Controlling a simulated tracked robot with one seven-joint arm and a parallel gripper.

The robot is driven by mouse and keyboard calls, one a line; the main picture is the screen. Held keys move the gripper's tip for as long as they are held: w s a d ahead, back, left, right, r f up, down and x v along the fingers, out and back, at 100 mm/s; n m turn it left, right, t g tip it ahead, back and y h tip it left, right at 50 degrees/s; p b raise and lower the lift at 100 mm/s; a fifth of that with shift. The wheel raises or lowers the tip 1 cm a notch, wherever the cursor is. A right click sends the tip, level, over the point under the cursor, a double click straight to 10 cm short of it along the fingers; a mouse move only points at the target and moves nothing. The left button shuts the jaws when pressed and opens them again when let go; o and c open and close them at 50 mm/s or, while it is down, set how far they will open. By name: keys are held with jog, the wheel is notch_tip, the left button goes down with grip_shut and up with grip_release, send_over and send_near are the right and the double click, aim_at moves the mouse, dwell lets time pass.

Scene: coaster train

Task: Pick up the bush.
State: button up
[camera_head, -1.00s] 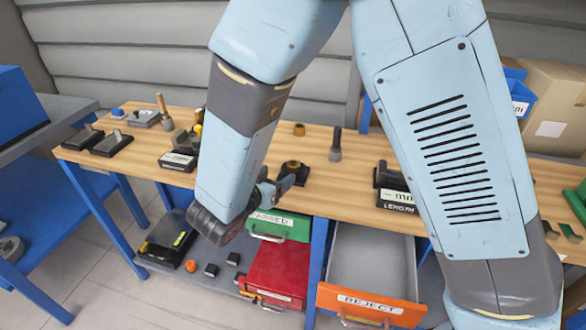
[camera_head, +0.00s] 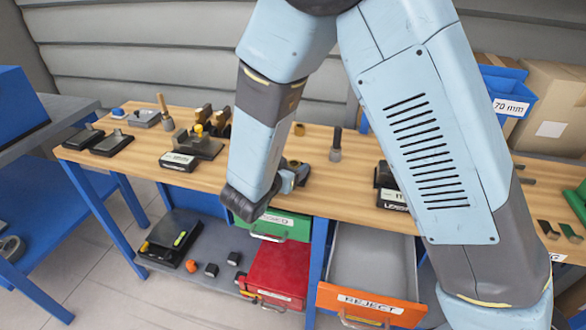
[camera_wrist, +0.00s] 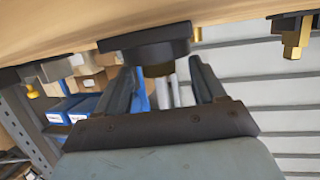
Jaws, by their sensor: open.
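A small bronze ring (camera_head: 299,130), bush-like, stands on the wooden bench. A low round black piece with a bronze-brown middle (camera_wrist: 150,50) also looks bush-like; I cannot tell which of the two is the bush. My gripper (camera_head: 296,176) is low over the bench's front half, mostly hidden behind my own arm in the head view. In the wrist view my gripper (camera_wrist: 160,82) has its two fingers apart, with the black piece beyond and between their tips. Nothing is held. Whether the fingers touch the piece is unclear.
A grey post with a dark top (camera_head: 336,146) stands right of my gripper. A fixture with brown and yellow parts (camera_head: 198,143) is to the left. A black labelled block (camera_head: 392,192) is at right. Below are a green drawer (camera_head: 283,226) and an open orange-fronted REJECT drawer (camera_head: 368,303).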

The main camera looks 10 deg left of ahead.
jog(key=c, duration=1.2)
jog(key=shift+r, duration=0.2)
jog(key=shift+c, duration=0.2)
